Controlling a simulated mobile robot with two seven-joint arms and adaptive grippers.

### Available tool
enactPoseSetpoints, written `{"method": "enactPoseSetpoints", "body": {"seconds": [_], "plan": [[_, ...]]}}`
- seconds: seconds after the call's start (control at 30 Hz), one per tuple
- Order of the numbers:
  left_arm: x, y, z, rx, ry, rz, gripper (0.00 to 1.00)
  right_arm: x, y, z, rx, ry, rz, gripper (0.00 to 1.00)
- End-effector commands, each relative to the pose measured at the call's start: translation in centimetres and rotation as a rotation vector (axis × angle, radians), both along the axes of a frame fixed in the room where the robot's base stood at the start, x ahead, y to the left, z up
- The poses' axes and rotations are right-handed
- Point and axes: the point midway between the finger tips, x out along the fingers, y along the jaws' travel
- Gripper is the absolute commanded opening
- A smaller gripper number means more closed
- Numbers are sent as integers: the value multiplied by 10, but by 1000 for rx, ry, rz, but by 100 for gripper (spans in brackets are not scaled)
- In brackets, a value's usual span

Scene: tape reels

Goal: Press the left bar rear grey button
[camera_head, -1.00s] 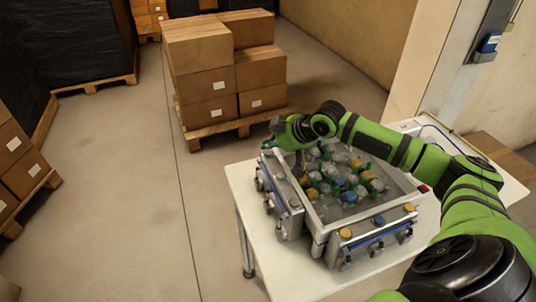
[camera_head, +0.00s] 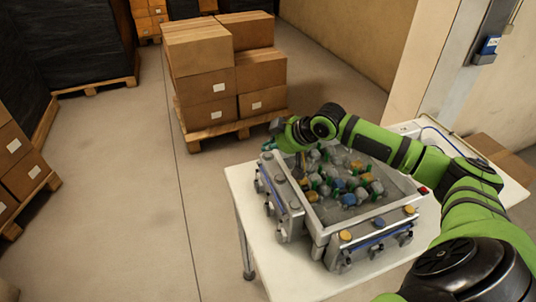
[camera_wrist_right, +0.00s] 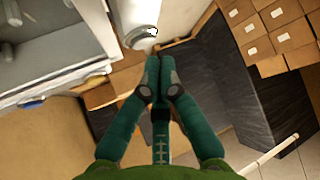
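The left bar (camera_head: 284,205) runs along the left side of a grey bin on the white table. A pale grey round button (camera_head: 268,147) sits at its rear end, just below my right gripper (camera_head: 276,127) in the head view. A grey button (camera_head: 294,204) is at the bar's front end. In the wrist view, the fingers of my right gripper (camera_wrist_right: 159,68) are together and empty. A pale round button (camera_wrist_right: 139,34) lies just past the fingertips; I cannot tell whether they touch it. My left gripper is out of view.
The bin (camera_head: 318,222) holds many small coloured pieces. A front bar (camera_head: 378,238) carries yellow and blue buttons. A red button (camera_head: 423,190) is at the right.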

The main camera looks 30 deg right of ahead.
Motion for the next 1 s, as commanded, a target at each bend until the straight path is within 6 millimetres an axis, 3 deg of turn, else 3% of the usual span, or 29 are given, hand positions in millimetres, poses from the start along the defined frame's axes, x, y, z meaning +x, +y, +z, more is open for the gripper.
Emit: {"method": "enactPoseSetpoints", "body": {"seconds": [1.0], "plan": [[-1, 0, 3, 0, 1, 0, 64, 0, 0, -10, 0, 0, 0, 0]]}}
